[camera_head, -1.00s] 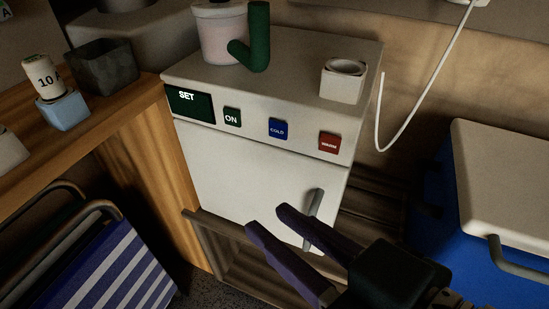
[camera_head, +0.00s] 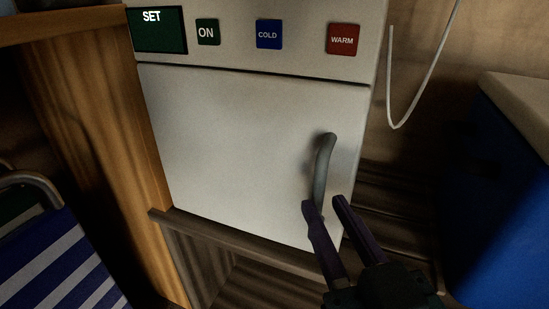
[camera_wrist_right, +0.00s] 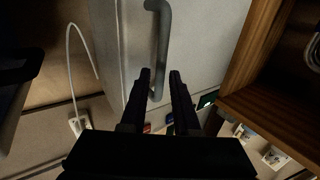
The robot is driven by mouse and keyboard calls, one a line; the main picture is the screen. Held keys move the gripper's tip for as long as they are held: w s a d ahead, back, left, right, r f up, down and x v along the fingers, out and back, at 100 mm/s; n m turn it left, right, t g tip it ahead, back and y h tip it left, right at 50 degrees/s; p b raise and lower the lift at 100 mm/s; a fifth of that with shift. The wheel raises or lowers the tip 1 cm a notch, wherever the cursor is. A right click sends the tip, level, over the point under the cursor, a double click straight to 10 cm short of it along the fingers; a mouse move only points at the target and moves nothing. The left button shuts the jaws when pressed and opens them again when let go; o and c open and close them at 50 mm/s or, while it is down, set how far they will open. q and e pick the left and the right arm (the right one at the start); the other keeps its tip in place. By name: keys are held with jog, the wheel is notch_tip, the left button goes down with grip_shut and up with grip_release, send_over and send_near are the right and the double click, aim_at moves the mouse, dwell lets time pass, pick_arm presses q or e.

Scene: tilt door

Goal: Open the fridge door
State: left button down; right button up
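The white fridge door (camera_head: 240,140) is shut, below a panel with SET, ON, COLD and WARM labels. Its grey curved handle (camera_head: 324,160) stands upright near the door's right edge. My right gripper (camera_head: 324,202) is open at the handle's lower part, with one dark purple finger on each side in the picture. In the right wrist view the handle (camera_wrist_right: 164,40) runs between the fingertips (camera_wrist_right: 160,74); I cannot tell whether they touch it. My left gripper is not in view.
A wooden ledge (camera_head: 235,245) runs below the door. A wooden cabinet (camera_head: 95,120) stands close on the left, with a blue striped chair (camera_head: 60,265) in front. A blue cooler (camera_head: 500,190) stands at the right. A white cable (camera_head: 410,110) hangs on the wall.

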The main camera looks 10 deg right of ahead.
aim_at(320, 199)
jog(key=shift+w+b, duration=0.35)
jog(key=shift+w, duration=1.65)
grip_shut()
